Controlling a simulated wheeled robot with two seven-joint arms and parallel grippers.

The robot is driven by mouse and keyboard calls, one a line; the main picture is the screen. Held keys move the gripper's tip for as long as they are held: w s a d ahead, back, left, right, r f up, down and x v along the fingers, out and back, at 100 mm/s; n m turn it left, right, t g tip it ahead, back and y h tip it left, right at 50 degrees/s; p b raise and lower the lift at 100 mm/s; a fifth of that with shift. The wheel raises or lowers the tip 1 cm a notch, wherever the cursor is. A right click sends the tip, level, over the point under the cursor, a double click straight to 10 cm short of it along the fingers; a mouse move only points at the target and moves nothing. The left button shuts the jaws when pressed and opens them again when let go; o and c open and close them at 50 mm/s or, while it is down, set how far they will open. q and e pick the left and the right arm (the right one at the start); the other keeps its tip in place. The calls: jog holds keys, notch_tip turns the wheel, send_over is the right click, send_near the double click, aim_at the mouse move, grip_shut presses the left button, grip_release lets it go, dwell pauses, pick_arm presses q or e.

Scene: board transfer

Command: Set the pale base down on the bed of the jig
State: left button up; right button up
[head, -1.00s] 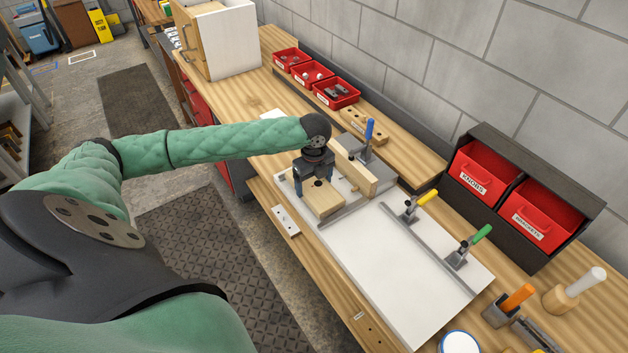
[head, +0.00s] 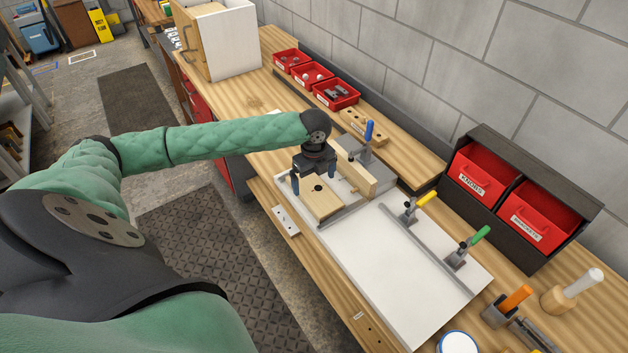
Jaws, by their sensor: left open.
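The pale base (head: 322,207) is a light wooden block with a dark round hole. It appears to lie flat on the white bed of the jig (head: 390,265), at its far left end beside a grey metal fence (head: 345,213). My left gripper (head: 314,182) is just above the base, open, with its dark fingers apart on either side of the block's far part. They do not appear to hold it. A second pale wooden board (head: 357,175) stands upright behind the base, next to the blue-handled clamp (head: 368,140). My right gripper is out of view.
Yellow-handled (head: 413,207) and green-handled (head: 465,250) clamps stand along the jig's back fence. Small red bins (head: 335,95) line the wall side. A dark rack with red drawers (head: 540,215) is at the right. The white bed's middle is clear.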

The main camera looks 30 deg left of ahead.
pick_arm(q)
jog(key=shift+r+p, duration=0.6)
jog(key=shift+r, duration=0.3)
notch_tip(320, 180, up, 4)
jog(key=p, duration=0.4)
notch_tip(320, 180, up, 5)
send_over(314, 190)
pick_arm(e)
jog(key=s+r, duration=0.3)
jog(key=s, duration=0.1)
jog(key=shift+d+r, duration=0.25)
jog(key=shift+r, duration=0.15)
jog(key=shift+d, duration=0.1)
